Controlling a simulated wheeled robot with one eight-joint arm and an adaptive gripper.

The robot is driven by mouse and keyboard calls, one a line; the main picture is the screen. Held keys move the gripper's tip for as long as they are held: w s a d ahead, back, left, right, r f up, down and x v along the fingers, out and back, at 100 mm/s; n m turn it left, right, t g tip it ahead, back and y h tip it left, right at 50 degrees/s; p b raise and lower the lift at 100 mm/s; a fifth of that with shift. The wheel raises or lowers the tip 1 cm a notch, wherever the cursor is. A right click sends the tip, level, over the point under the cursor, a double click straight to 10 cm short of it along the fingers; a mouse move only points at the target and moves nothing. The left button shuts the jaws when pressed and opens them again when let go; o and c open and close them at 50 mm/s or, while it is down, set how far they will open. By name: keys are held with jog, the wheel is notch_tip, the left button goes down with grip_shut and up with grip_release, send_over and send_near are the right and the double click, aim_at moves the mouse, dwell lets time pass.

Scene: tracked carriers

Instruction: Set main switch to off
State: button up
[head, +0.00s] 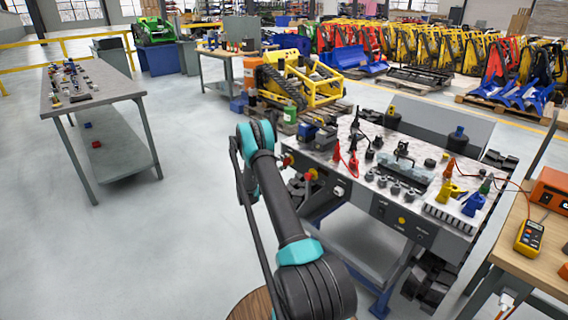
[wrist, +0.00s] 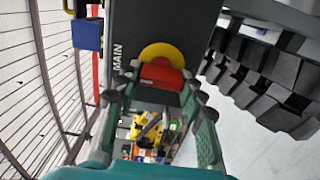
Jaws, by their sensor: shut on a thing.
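The main switch (wrist: 162,74) shows in the wrist view as a red handle on a yellow round plate, fixed to a dark panel face with the word MAIN beside it. My gripper (wrist: 160,84) has its two green-and-dark fingers on either side of the red handle and is shut on it. The fingertips partly cover the handle's sides. My gripper is not clearly seen in the head view, where my arm stands in front.
The workbench (head: 345,205) carries clamps, cables and several small parts. A blue block (wrist: 87,35) sits near the panel in the wrist view. A grey table (head: 100,92) is at the left, with open floor between.

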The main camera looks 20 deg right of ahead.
jog(key=shift+a, duration=0.1)
jog(key=o, duration=1.2)
jog(key=shift+c, duration=0.2)
jog(key=v, duration=1.2)
